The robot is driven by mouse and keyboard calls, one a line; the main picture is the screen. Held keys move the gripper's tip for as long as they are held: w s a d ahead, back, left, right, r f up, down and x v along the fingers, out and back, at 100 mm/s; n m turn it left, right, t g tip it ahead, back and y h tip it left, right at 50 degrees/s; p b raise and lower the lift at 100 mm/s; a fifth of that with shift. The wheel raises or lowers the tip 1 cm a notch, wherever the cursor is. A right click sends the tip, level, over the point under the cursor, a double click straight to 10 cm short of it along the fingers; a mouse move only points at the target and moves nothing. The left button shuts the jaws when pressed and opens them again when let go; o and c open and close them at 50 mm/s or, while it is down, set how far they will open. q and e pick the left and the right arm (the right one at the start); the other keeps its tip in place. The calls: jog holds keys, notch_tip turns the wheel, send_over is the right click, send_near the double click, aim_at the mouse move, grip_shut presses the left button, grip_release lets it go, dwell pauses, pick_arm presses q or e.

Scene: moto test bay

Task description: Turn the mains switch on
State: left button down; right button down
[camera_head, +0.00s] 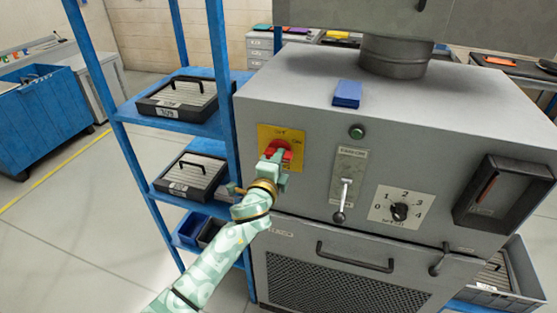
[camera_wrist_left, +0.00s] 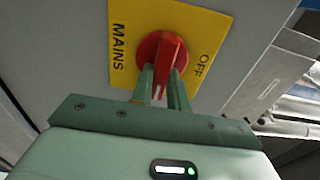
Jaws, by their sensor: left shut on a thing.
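The mains switch is a red rotary handle (camera_head: 284,146) on a yellow plate (camera_head: 264,132) at the left of the grey machine's front. In the left wrist view the red handle (camera_wrist_left: 164,52) stands out from the yellow plate (camera_wrist_left: 192,22), with MAINS lettered on the left and OFF on the right. My left gripper (camera_head: 275,161) is at the switch, and its two green fingers (camera_wrist_left: 163,86) are shut on the handle's grip from either side. The fingers hide part of the handle. I cannot tell exactly which mark it points at. My right gripper is not in view.
Right of the switch are a green button (camera_head: 357,132), a lever (camera_head: 343,195) and a numbered dial (camera_head: 399,211). A blue shelf rack (camera_head: 130,112) with black cases stands close on the left. A blue block (camera_head: 347,93) lies on the machine's top.

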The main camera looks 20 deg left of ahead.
pick_arm(q)
jog(key=shift+f, duration=0.1)
jog(key=c, duration=1.4)
grip_release()
jog(key=shift+o, duration=0.2)
jog(key=s, duration=1.6)
jog(key=shift+s+a, duration=0.15)
jog(key=shift+a, duration=0.05)
